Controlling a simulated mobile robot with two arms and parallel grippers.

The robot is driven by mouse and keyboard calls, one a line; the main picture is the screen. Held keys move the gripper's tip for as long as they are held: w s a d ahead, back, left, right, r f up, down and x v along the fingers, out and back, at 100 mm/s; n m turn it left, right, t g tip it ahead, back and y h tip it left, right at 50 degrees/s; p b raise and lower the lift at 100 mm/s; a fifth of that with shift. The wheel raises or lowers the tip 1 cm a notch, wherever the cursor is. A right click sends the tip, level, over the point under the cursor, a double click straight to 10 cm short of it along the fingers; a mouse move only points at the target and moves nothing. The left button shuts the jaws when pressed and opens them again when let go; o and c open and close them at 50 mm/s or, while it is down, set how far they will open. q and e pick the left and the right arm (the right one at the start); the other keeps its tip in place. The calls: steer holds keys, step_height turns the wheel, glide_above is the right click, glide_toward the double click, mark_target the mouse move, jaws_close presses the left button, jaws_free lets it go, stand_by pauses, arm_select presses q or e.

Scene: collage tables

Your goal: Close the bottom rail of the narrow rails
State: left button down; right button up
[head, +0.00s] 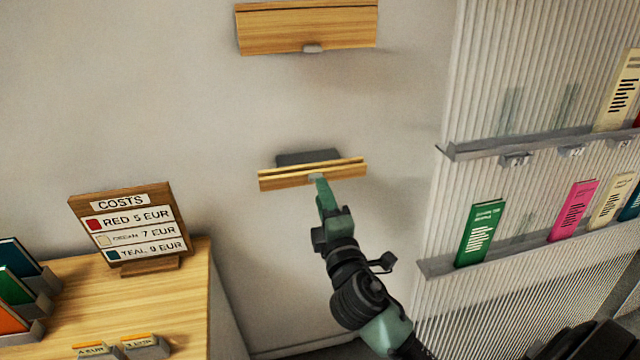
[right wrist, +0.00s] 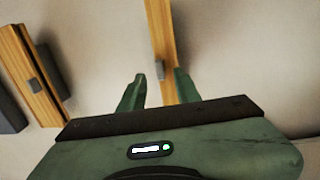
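Two short wooden rails are on the wall in the head view. The top rail (head: 306,30) has a small grey tab at its lower edge. The bottom rail (head: 345,172) shows a double wooden edge, with a dark grey panel (head: 308,157) behind it. My right gripper (head: 318,182) is at the middle of the bottom rail's front. In the right wrist view my right gripper (right wrist: 158,88) is open, its fingers on either side of a wooden bar (right wrist: 161,30) with a grey tab (right wrist: 159,70). Contact cannot be told. My left gripper is not in view.
Another wooden bar (right wrist: 32,75) shows at left in the right wrist view. A ribbed panel (head: 540,85) with grey ledges (head: 530,144) and coloured booklets stands at right. A table (head: 190,315) with a price sign (head: 130,225) is at lower left. Wall around the rails is bare.

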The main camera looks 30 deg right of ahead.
mark_target(314, 172)
steer(key=shift+p+x, duration=0.35)
steer(key=shift+x, duration=1.55)
steer(key=shift+a, duration=0.1)
jaws_close()
steer(key=r+g+p, duration=0.1)
steer(key=p, duration=0.5)
steer(key=shift+w+y, duration=0.15)
steer(key=shift+y, duration=0.15)
steer(key=shift+f+g, duration=0.25)
steer(key=shift+g, duration=0.05)
